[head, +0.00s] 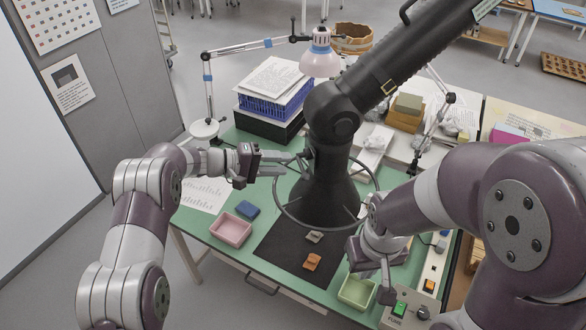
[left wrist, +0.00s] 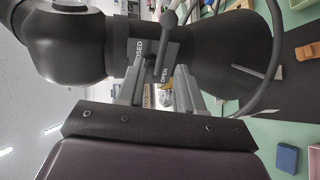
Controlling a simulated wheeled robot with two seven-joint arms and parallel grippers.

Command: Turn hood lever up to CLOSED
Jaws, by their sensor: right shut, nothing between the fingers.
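The black extraction hood (head: 325,190) hangs over the green table. In the left wrist view, the hood lever (left wrist: 168,20) has a dark ball knob. It lies at the narrow neck of the hood, by the labels CLOSED (left wrist: 138,52) and OPEN (left wrist: 163,74). My left gripper (head: 303,162) is open at the neck, and its fingers also show in the left wrist view (left wrist: 157,82). The lever's shaft appears between or just beyond the fingertips; I cannot tell whether they touch it. My right gripper (head: 386,294) points down, shut and empty, over the table's right side.
A wire ring surrounds the hood. A black mat (head: 275,250) bears an orange sherd (head: 312,262) and a grey one (head: 314,236). A pink tray (head: 231,229), a blue block (head: 248,210) and a green tray (head: 357,291) stand nearby. A lamp (head: 320,55) rises behind my left gripper.

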